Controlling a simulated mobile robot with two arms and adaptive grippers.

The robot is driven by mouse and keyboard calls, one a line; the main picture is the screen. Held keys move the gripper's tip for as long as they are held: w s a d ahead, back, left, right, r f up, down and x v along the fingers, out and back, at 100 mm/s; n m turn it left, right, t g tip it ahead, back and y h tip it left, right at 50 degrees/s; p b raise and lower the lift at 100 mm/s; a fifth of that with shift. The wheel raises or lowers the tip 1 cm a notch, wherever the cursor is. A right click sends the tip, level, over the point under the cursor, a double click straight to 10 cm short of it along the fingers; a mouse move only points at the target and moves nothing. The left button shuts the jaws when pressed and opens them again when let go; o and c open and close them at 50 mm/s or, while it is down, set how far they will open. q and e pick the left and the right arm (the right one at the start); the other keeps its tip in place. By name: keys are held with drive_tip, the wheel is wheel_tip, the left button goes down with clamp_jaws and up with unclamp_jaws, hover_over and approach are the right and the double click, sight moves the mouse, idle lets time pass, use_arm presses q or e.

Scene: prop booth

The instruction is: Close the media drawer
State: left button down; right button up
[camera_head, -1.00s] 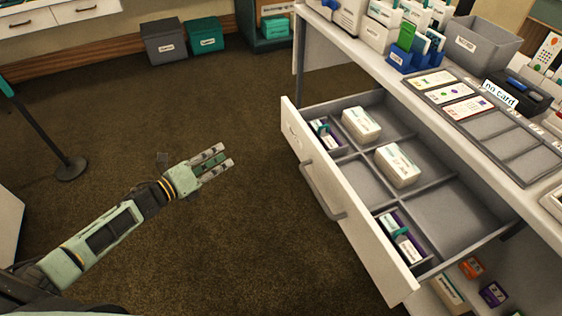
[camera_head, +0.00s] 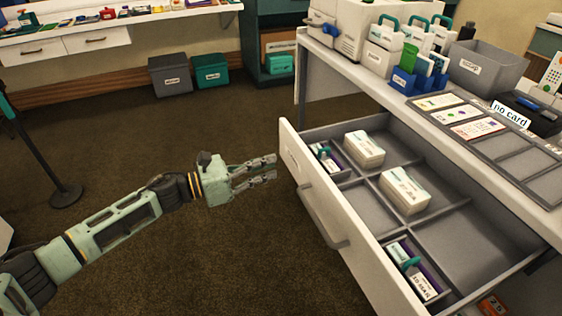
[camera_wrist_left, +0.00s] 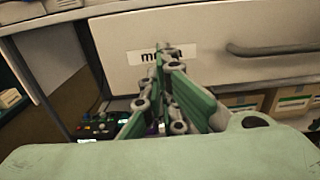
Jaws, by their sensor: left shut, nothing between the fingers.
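The media drawer (camera_head: 352,232) is pulled out from the white counter. Its compartments hold two stacks of white cards and small boxes with teal tops. In the left wrist view its white front (camera_wrist_left: 208,52) fills the upper part, with a label partly hidden behind my fingers and a grey bar handle (camera_wrist_left: 275,48) to the right. My left gripper (camera_head: 275,169) is shut and empty, its fingers pointing at the drawer front near its far end. In the head view a small gap seems to lie between fingertips and front; contact is hard to tell. My right gripper is not in view.
The counter top (camera_head: 400,98) above the drawer carries card holders, a grey bin (camera_head: 487,69) and a card tray. Grey (camera_head: 171,76) and teal (camera_head: 211,71) bins stand by the back wall. A post (camera_head: 45,150) stands at the left. The carpet before the drawer is clear.

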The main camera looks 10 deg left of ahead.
sight(292, 160)
use_arm(q)
drive_tip(key=x, duration=0.4)
drive_tip(key=shift+d, duration=0.1)
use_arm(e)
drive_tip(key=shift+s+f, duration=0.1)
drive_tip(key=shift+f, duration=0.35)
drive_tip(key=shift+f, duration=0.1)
use_arm(q)
drive_tip(key=shift+w+d, duration=0.1)
drive_tip(key=shift+d, duration=0.05)
